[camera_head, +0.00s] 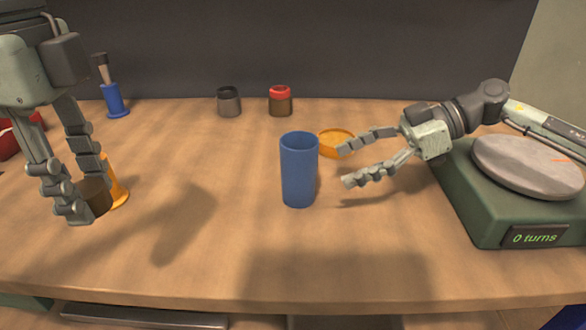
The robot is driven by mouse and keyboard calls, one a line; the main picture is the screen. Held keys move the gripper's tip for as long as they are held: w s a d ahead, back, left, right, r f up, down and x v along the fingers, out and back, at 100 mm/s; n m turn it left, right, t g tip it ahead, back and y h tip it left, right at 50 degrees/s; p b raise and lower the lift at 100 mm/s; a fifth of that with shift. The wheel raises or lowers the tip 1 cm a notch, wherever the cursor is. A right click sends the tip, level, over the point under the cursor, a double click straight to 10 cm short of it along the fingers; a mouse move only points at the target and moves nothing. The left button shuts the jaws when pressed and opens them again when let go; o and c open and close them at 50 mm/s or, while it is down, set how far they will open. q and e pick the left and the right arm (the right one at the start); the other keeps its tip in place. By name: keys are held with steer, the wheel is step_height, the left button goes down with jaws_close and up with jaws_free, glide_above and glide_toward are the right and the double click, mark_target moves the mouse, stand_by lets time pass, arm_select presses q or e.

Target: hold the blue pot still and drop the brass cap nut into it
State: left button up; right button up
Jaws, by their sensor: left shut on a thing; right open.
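The blue pot (299,172) stands upright in the middle of the table, its open top showing a little of the inside. My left gripper (84,200) is at the left, pointing down, shut on a dark brown-brass piece that I take for the brass cap nut (97,196). The fingers partly hide the nut, and I cannot tell its height above the table. My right gripper (347,166) is open and empty just right of the pot, its fingers pointing left toward it. They appear apart from the pot.
An orange cone-like thing (118,187) stands right behind the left gripper. An orange dish (334,137) sits behind the pot. A grey jar (229,102), a red-lidded jar (280,101) and a blue brush holder (115,103) stand at the back. A green turntable (478,208) fills the right.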

mark_target(311, 176)
arm_select(q)
step_height(311, 176, down, 3)
steer(key=b, duration=0.2)
steer(key=shift+f+b, duration=0.1)
steer(key=shift+b, duration=0.3)
arm_select(e)
steer(key=x, duration=0.5)
steer(key=shift+f, duration=0.2)
arm_select(q)
steer(key=shift+r+p, duration=0.95)
arm_select(e)
steer(key=a, duration=0.2)
steer(key=shift+a+f, duration=0.3)
steer(key=shift+f, duration=0.05)
arm_select(q)
steer(key=shift+r, duration=0.25)
arm_select(e)
steer(key=shift+x, duration=0.75)
steer(key=shift+f, duration=0.1)
steer(key=shift+d, duration=0.1)
steer(key=c, duration=0.8)
steer(key=o, duration=1.2)
steer(key=c, duration=1.2)
